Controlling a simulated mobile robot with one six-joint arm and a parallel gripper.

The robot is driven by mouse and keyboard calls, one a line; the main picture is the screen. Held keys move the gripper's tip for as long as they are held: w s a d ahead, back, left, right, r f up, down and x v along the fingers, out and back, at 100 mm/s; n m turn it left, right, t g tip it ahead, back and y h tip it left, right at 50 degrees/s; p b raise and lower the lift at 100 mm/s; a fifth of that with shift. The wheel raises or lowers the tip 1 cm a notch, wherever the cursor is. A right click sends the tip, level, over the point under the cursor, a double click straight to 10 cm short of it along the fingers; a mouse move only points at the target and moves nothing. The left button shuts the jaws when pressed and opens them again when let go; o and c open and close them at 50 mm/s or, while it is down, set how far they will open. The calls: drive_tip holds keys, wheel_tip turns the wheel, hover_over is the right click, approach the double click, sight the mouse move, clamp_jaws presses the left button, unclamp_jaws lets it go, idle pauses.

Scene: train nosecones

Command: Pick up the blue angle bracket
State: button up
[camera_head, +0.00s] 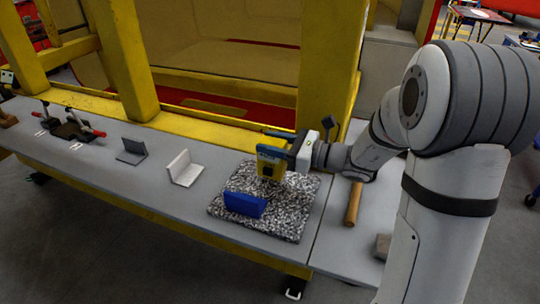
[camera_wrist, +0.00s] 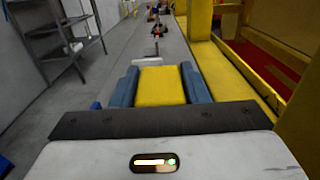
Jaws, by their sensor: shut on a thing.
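The blue angle bracket (camera_head: 244,205) stands on the speckled black-and-white mat (camera_head: 292,225) on the grey bench in the head view. My gripper (camera_head: 271,158) is above the back part of the mat, behind and to the right of the bracket, and apart from it. Its blue fingers are shut on a yellow block-like thing (camera_head: 268,170). In the wrist view, this yellow thing (camera_wrist: 161,86) fills the gap between the two blue fingers. A small bit of blue shows left of the fingers there; I cannot tell whether it is the bracket.
A white angle bracket (camera_head: 184,170) and a dark grey one (camera_head: 131,152) stand left of the mat. Red-handled clamps (camera_head: 75,125) are farther left. A wooden-handled tool (camera_head: 353,204) lies right of the mat. A yellow frame (camera_head: 125,60) rises behind the bench.

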drive_tip(key=shift+f, duration=1.65)
drive_tip(key=shift+f, duration=0.2)
drive_tip(key=o, duration=1.1)
drive_tip(key=shift+o, duration=0.2)
